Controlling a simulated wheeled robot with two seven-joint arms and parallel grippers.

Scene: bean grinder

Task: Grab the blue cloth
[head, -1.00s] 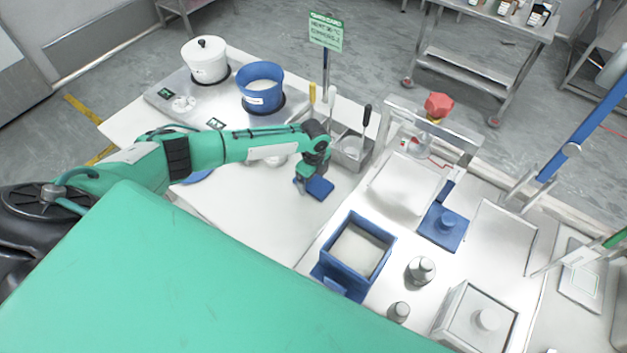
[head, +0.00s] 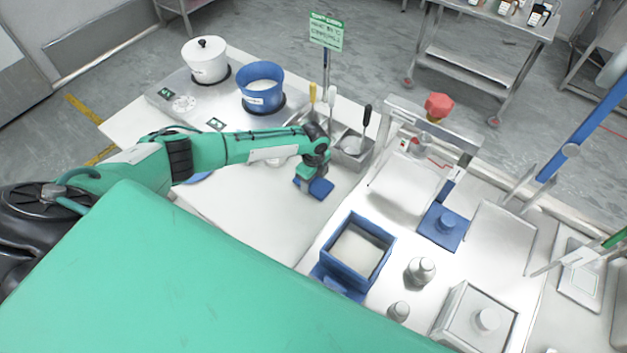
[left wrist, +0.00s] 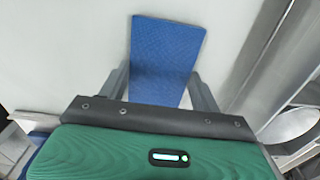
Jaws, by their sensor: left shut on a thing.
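The blue cloth (head: 320,188) lies on the white table in the head view, and it also shows in the left wrist view (left wrist: 165,48) as a flat blue rectangle reaching out past my fingers. My left gripper (head: 306,186) is down at the cloth's left part. In the left wrist view its two fingers (left wrist: 158,85) stand at both sides of the cloth, and it is shut on the cloth. The cloth's near end is hidden under the gripper body. My right gripper is not in view.
A steel holder (head: 352,150) with utensils stands just behind the gripper. A blue pot (head: 262,90) and a white lidded pot (head: 205,60) stand at the back left. A blue box (head: 357,252) stands to the front right. The table left of the cloth is mostly clear.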

